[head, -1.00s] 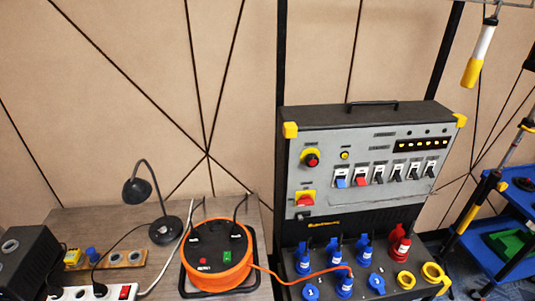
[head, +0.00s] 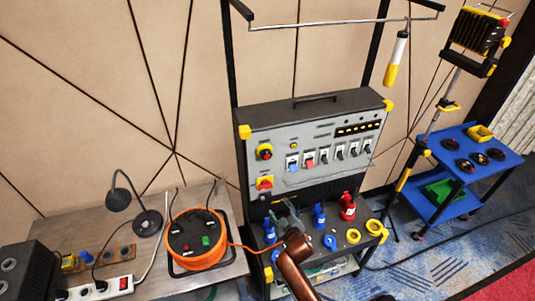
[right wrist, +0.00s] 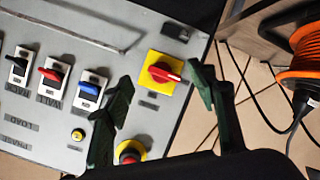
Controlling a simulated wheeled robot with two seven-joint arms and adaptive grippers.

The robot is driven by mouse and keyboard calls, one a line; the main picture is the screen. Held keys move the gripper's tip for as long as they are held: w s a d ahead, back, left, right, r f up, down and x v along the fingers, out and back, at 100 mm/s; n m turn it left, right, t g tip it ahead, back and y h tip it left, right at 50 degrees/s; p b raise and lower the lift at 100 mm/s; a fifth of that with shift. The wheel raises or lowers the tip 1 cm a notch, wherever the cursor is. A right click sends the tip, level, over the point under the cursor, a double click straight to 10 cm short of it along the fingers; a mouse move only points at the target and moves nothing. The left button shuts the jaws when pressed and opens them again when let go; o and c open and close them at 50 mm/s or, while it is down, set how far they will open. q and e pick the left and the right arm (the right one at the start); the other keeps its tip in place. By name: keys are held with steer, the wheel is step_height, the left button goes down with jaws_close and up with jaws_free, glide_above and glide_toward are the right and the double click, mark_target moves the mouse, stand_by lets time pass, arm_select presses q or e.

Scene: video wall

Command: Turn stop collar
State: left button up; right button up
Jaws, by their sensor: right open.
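The grey panel (head: 312,142) of the upright black cabinet has a red stop knob with a yellow collar (head: 264,152) at its upper left. Below it is a red rotary switch on a yellow square plate (head: 265,184). My right gripper (head: 280,212) is in front of the cabinet, below that switch, and my arm hides some sockets behind it. In the right wrist view the panel appears turned. There the open gripper's dark green fingers (right wrist: 162,108) are apart and empty. The rotary switch (right wrist: 162,72) shows between and beyond them; the stop collar (right wrist: 130,152) is partly cut off by dark gripper parts.
Blue and red plugs (head: 347,207) stand on the cabinet's lower ledge. An orange cable reel (head: 196,240) lies on the table at left, its cable running to the cabinet. A blue trolley (head: 470,160) stands at right. A row of toggle switches (head: 325,157) crosses the panel.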

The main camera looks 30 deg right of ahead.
mark_target(266, 157)
steer(key=w+r+n+t+p, duration=0.1)
steer(key=w+r+t, duration=0.15)
steer(key=r, duration=0.75)
steer(key=w+r+n+t+p, duration=0.1)
steer(key=w+r+t, duration=0.15)
steer(key=r, duration=0.65)
steer(key=shift+g, duration=0.3)
steer(key=x, duration=0.2)
steer(key=p+x, duration=0.1)
steer(key=x, duration=0.5)
steer(key=shift+w+a+r, duration=0.2)
steer(key=shift+r, duration=0.1)
arm_select(q)
step_height(266, 157, up, 4)
steer(key=shift+r, duration=0.25)
arm_select(e)
steer(key=shift+c, duration=0.6)
steer(key=c, duration=1)
arm_select(q)
steer(key=shift+w, duration=0.1)
arm_select(e)
steer(key=shift+c, duration=0.2)
